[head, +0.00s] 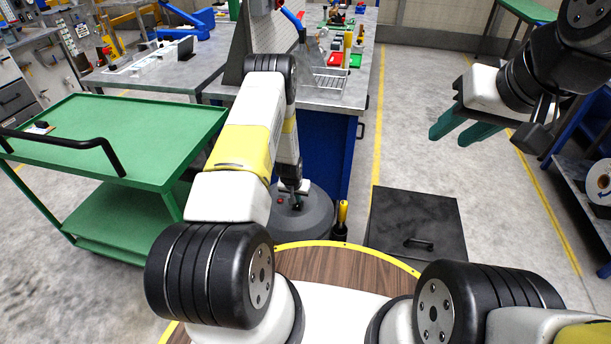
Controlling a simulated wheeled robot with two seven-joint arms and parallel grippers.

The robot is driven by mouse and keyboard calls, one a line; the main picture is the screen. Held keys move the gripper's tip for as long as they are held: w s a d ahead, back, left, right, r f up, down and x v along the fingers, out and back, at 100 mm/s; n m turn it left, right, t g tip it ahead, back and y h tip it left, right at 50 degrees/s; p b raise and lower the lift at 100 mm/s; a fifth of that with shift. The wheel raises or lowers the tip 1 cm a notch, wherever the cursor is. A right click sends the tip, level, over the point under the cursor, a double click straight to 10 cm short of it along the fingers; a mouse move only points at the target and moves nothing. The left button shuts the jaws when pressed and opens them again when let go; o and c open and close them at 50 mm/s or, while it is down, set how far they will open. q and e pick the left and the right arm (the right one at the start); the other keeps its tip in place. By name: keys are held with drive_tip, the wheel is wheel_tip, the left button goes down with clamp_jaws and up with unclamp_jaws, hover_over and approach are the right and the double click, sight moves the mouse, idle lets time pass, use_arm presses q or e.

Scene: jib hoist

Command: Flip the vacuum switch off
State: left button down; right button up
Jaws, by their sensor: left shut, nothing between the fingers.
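My left arm rises from the lower left and bends down again. Its gripper (296,188) is small and partly hidden at the lower end of the forearm, just over a round grey unit (317,217). The fingers are shut with nothing seen between them. A small red spot (280,201) shows on the grey unit beside the gripper; I cannot tell whether it is the vacuum switch, or whether the gripper touches it. My right gripper (466,127) is at the upper right, with its two teal fingers apart and empty, over open floor.
A green cart (130,140) with a black handle stands at the left. A workbench (335,97) with a blue cabinet is behind the grey unit. A dark box (415,220) with a handle sits right of centre. Open floor lies beyond it, and a shelf with a spool (600,182) is at the right edge.

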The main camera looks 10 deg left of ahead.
use_arm(q)
drive_tip(key=shift+s+f, duration=0.1)
drive_tip(key=shift+s, duration=0.2)
drive_tip(key=shift+s, duration=0.7)
drive_tip(key=shift+w, duration=0.1)
drive_tip(key=shift+r, duration=0.5)
drive_tip(key=v, duration=1.3)
drive_tip(key=shift+w, duration=0.25)
drive_tip(key=shift+r, duration=0.2)
